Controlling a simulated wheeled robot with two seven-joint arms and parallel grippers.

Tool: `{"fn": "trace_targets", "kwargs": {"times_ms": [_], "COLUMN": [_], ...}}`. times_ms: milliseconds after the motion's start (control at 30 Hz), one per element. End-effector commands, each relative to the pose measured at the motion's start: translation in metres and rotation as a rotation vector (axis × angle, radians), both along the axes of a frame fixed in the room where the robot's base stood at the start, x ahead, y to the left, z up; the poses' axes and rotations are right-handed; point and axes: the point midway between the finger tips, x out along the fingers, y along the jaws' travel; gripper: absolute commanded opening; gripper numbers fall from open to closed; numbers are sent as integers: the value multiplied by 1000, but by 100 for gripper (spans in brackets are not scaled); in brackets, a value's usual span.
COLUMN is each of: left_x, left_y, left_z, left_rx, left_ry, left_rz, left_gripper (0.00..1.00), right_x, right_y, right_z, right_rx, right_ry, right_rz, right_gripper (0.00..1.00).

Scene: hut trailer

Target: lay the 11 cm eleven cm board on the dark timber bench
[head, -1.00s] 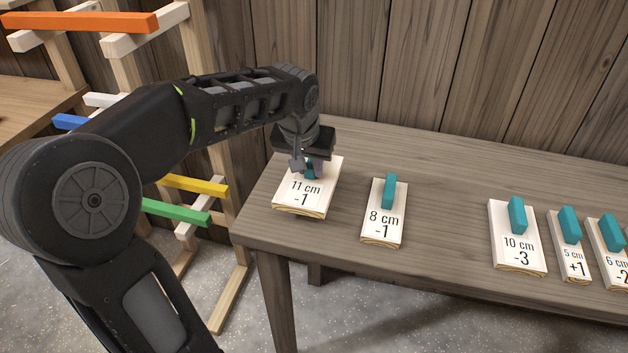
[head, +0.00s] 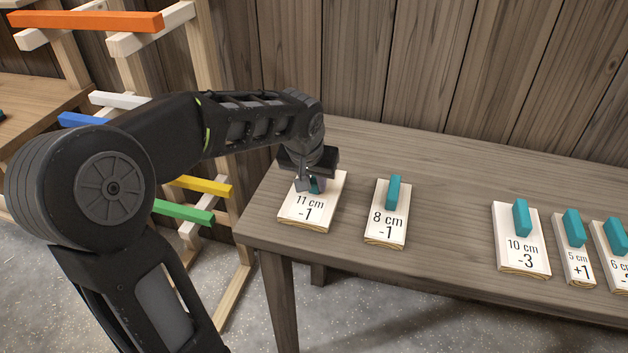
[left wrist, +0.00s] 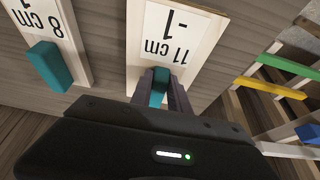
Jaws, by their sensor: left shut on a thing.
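The 11 cm board (head: 307,213) is a pale board marked "11 cm -1" with a teal handle. It is at the left end of the dark timber bench (head: 450,165), and I cannot tell whether it touches the bench top. My left gripper (head: 312,184) is over it, shut on its teal handle. In the left wrist view the fingers (left wrist: 160,92) grip the handle, and the 11 cm board (left wrist: 178,42) shows upside down beyond them. My right gripper is not in view.
The 8 cm board (head: 386,225) lies just right of the 11 cm board. The 10 cm board (head: 520,250), 5 cm board (head: 575,262) and 6 cm board (head: 612,262) lie further right. A wooden rack (head: 215,130) with coloured bars stands left. Bare bench lies between the 8 and 10 cm boards.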

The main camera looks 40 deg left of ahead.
Motion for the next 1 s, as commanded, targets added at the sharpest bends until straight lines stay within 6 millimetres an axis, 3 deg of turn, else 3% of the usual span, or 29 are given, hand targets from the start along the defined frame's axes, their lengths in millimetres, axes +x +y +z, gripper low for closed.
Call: {"fn": "trace_targets", "kwargs": {"times_ms": [67, 100, 333, 767, 1000], "left_x": [0, 0, 0, -1, -15], "left_y": [0, 0, 0, 0, -5], "left_z": [-4, -3, -2, 6, 43], "left_rx": [0, 0, 0, 0, 2], "left_ry": [-1, 0, 0, -2, -5], "left_rz": [0, 0, 0, 1, 0], "left_gripper": [0, 24, 43, 43, 43], "right_x": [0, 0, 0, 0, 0], "right_y": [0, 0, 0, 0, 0], "right_z": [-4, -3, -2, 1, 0], "right_rx": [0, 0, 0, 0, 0], "right_ry": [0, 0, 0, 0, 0], "right_rz": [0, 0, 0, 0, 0], "right_gripper": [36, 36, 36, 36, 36]}}
